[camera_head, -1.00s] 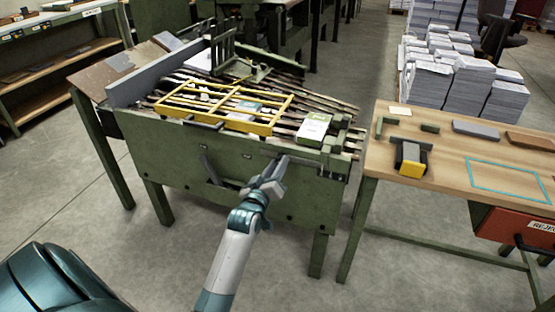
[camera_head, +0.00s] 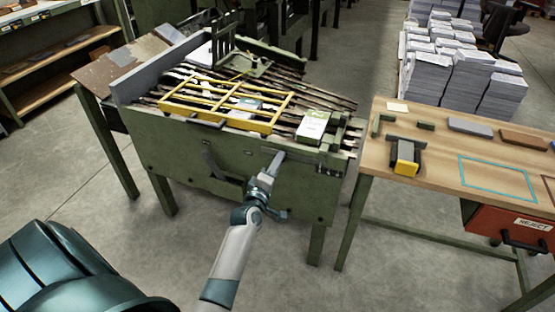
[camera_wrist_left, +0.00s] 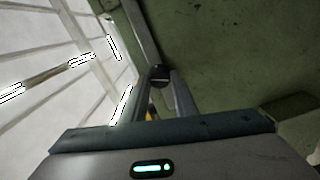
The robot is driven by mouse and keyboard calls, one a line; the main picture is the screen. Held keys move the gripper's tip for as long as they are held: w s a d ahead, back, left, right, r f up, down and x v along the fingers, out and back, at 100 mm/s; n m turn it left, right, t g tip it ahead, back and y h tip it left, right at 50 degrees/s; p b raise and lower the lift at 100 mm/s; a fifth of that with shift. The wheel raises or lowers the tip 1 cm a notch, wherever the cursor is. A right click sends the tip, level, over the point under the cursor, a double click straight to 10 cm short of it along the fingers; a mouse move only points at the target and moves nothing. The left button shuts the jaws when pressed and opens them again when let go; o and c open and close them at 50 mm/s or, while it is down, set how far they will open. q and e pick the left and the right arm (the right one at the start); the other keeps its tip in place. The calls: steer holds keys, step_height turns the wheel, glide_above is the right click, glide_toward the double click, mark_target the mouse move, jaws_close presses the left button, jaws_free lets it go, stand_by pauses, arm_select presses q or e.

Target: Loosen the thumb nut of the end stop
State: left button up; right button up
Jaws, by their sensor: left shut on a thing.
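My left gripper (camera_head: 277,161) reaches up to the front panel of the green machine (camera_head: 190,150), near its right end. In the left wrist view, a small dark round knob, which looks like the thumb nut (camera_wrist_left: 158,73), sits at the gripper's fingertips (camera_wrist_left: 165,85). The gripper is shut on it. In the head view the nut is too small and too hidden to make out. Dark green fittings, perhaps the end stop (camera_head: 331,155), stand at the machine's right front corner. My right gripper is not in view.
A yellow frame (camera_head: 224,121) and a white-and-green stack (camera_head: 313,126) lie on the machine's slats. A wooden table (camera_head: 440,183) with a yellow-ended tool (camera_head: 405,160) and a red reject drawer (camera_head: 512,231) stands at right.

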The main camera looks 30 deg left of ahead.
arm_select(q)
steer(key=shift+n+p, duration=0.6)
steer(key=shift+n, duration=1.8)
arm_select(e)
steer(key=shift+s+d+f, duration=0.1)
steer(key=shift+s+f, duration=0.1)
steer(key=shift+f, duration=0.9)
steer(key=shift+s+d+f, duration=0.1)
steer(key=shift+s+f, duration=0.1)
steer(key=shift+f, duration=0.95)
arm_select(q)
steer(key=o, duration=1.1)
steer(key=shift+c, duration=0.2)
steer(key=shift+s, duration=0.1)
